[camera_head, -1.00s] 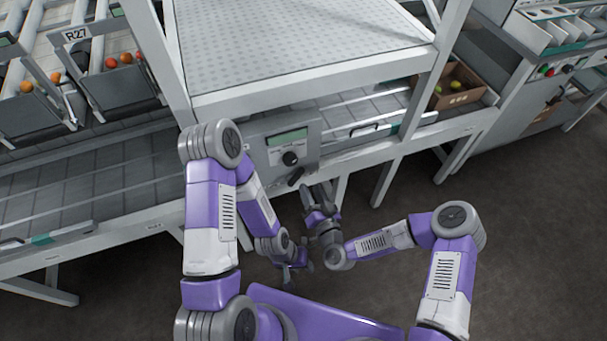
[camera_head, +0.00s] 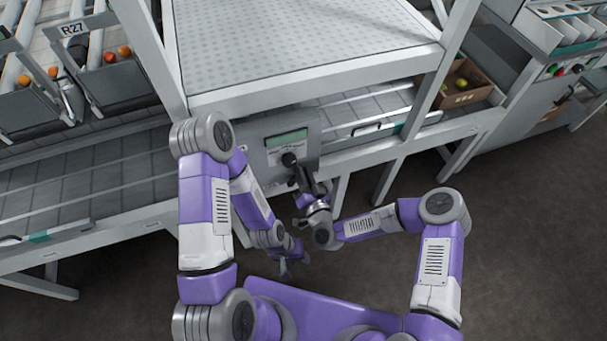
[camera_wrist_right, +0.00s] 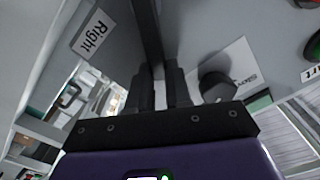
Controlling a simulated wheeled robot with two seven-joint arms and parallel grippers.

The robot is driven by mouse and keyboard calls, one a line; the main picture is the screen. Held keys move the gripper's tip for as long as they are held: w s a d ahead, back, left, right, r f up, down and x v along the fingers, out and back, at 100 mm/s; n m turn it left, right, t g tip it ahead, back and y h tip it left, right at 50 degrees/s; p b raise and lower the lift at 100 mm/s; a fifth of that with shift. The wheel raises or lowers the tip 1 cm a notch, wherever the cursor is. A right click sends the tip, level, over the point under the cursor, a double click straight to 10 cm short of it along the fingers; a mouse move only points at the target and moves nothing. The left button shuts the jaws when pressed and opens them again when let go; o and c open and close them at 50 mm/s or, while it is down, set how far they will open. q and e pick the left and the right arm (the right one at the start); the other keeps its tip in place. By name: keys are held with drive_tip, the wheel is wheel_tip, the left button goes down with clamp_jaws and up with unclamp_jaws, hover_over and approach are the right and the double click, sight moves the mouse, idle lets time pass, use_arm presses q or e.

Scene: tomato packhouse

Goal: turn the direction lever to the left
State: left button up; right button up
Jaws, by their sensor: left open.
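The grey control box (camera_head: 268,158) with a green display is under the raised deck in the head view. A dark round knob (camera_head: 289,159) is on its face. My right gripper (camera_head: 299,179) is at the box just below the knob and hides the direction lever in the head view. In the right wrist view the dark bar of the direction lever (camera_wrist_right: 147,35) runs down between the close-set fingers of my right gripper (camera_wrist_right: 161,88), which look shut on it. My left gripper (camera_head: 284,266) hangs open and empty, lower and nearer my body.
A "Right" label (camera_wrist_right: 91,33) is left of the lever in the right wrist view. The knob (camera_wrist_right: 218,88) by a "Slow" label and a red button (camera_wrist_right: 314,46) are to the right. Frame legs stand beside the box. The floor (camera_head: 400,180) ahead is clear.

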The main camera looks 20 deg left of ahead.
clamp_jaws()
